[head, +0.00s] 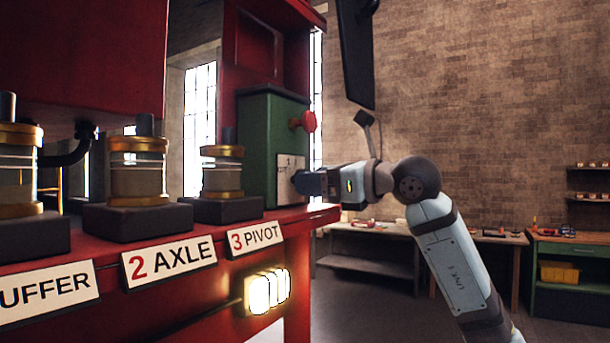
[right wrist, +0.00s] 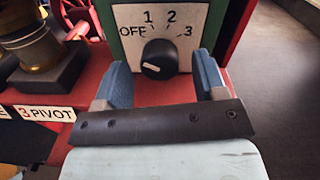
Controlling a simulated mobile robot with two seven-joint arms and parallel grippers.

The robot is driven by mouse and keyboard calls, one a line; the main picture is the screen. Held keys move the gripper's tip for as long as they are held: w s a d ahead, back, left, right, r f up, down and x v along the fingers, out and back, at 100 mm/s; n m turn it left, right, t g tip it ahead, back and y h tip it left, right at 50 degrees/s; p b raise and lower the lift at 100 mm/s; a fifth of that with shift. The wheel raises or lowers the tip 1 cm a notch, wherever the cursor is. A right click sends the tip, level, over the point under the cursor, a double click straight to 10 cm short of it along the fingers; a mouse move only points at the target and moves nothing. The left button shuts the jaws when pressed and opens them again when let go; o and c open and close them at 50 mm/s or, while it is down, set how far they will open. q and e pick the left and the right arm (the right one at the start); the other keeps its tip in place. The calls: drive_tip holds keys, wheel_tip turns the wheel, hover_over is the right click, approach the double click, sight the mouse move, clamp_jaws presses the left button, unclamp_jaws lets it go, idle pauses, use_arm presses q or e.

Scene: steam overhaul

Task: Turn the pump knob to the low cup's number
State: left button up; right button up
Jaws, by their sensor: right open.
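The pump knob (right wrist: 158,60) is a black dial with a white mark, on a white plate (right wrist: 187,45) marked OFF, 1, 2, 3. The mark sits on the knob's lower left; I cannot tell its exact setting. The plate is on a green box (head: 257,130). My right gripper (right wrist: 163,72) is open, its blue fingers either side of the knob, apart from it. In the head view it (head: 305,183) hides most of the knob. Three glass cups stand in a row: buffer (head: 18,165), axle (head: 137,175), pivot (head: 222,175). Their levels are hard to read.
A red knob (head: 304,121) sticks out of the green box above my right gripper. The cups stand on a red ledge (head: 190,250) with number labels and a lit lamp (head: 268,291). Workbenches (head: 380,235) stand at the back right. The floor right of the machine is clear.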

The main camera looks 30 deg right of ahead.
drive_tip(key=shift+x, duration=1.35)
use_arm(q)
drive_tip(key=shift+a, duration=0.4)
drive_tip(key=shift+r, duration=0.1)
use_arm(e)
drive_tip(key=shift+c, duration=0.8)
drive_tip(key=c, duration=0.8)
use_arm(q)
drive_tip(key=shift+d+r, duration=0.1)
drive_tip(key=shift+d, duration=0.1)
use_arm(e)
drive_tip(key=shift+o, duration=0.2)
